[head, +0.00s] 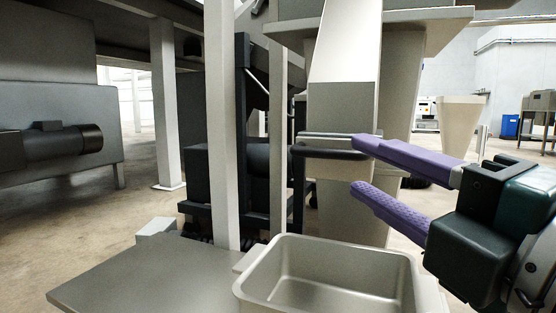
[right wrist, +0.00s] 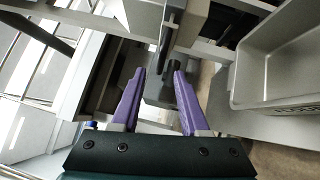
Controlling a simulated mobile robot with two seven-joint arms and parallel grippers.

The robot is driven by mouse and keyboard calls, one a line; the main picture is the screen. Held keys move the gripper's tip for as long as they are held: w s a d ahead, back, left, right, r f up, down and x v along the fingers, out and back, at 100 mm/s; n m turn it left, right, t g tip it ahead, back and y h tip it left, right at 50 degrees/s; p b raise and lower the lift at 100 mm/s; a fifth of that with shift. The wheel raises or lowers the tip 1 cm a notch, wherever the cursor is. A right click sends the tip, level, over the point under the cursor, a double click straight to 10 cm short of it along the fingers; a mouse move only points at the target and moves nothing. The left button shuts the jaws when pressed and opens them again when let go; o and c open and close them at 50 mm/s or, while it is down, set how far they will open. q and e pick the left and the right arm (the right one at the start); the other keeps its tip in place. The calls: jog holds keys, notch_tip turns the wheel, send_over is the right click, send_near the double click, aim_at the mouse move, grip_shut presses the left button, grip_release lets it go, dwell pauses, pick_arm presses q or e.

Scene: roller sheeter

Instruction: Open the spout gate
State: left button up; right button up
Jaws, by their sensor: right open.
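The spout (head: 345,45) is a pale chute that comes down in the middle of the head view. At its lower end is the gate, a thin pale plate (head: 325,137) with a dark bar handle (head: 318,152) across its front. My right gripper (head: 357,168) comes in from the right with its two purple fingers apart. The upper fingertip overlaps the right end of the handle in the picture; I cannot tell if it touches. In the right wrist view, the open fingers (right wrist: 158,72) point toward dark and grey machine parts. My left gripper is not in view.
An open metal bin (head: 268,290) stands below the spout, with a flat grey tabletop (head: 140,280) to its left. A pale upright post (head: 222,130) stands left of the spout. The bin also shows in the right wrist view (right wrist: 238,85).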

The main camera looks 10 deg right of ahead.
aim_at(337, 157)
jog(key=b+x, duration=0.1)
jog(key=x, duration=0.5)
jog(key=shift+w+a, duration=0.1)
jog(key=shift+w, duration=0.3)
jog(key=shift+c, duration=0.3)
grip_shut()
dwell(0.8)
